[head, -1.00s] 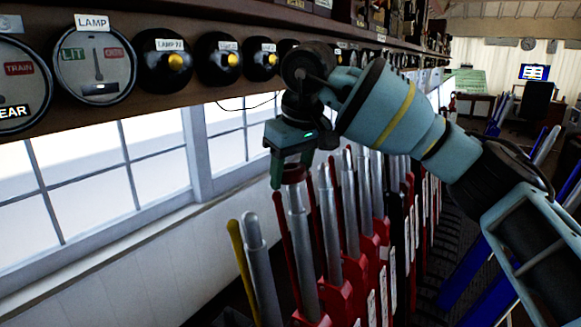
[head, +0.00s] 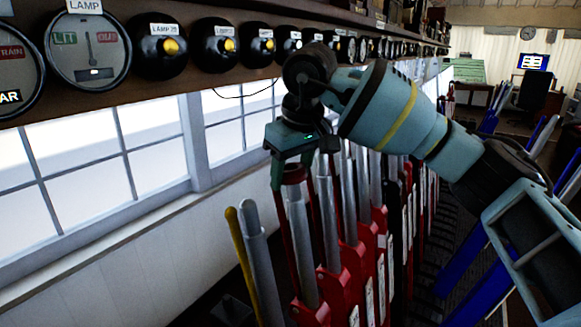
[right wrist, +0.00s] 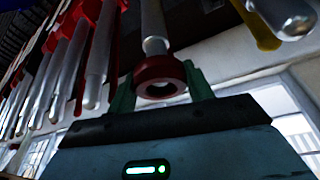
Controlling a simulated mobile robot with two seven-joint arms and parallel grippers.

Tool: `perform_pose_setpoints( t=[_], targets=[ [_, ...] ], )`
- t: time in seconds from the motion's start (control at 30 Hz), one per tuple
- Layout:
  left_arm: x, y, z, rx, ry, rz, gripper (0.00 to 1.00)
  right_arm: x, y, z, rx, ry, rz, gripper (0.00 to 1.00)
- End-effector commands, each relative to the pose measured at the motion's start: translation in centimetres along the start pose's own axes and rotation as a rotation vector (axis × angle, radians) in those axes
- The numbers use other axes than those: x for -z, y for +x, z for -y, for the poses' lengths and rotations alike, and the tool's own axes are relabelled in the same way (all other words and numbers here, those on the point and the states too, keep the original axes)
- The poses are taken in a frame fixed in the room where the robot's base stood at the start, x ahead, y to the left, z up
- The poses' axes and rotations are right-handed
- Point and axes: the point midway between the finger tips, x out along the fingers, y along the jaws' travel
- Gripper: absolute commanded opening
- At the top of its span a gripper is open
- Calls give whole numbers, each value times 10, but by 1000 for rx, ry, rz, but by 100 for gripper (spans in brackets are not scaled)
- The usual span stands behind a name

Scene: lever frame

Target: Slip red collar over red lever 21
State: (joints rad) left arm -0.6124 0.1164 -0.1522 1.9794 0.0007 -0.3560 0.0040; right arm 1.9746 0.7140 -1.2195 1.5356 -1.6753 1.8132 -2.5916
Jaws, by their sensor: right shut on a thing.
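My right gripper (head: 290,174) is shut on the red collar (head: 293,177), a short ring, high among the lever handles. In the right wrist view the red collar (right wrist: 160,76) sits between the green fingers, its round hole facing me. A silver-handled lever (head: 302,245) with a red base stands right below the collar; its handle (right wrist: 154,28) lines up behind the ring in the wrist view. I cannot tell whether its tip is inside the ring. No number 21 is readable. My left gripper is not in view.
More red levers (head: 368,250) stand close together to the right. A yellow lever (head: 240,250) and a bare silver one (head: 262,270) stand to the left. Windows (head: 90,160) and a shelf of dials (head: 88,48) lie behind. Blue levers (head: 470,260) are farther right.

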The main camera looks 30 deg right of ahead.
Motion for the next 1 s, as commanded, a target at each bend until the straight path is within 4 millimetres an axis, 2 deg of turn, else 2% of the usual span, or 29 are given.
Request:
perform_pose_setpoints(
  t=[1.0],
  targets=[
    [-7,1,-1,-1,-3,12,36,-11,22,0,0,1,-1,31]
  ],
)
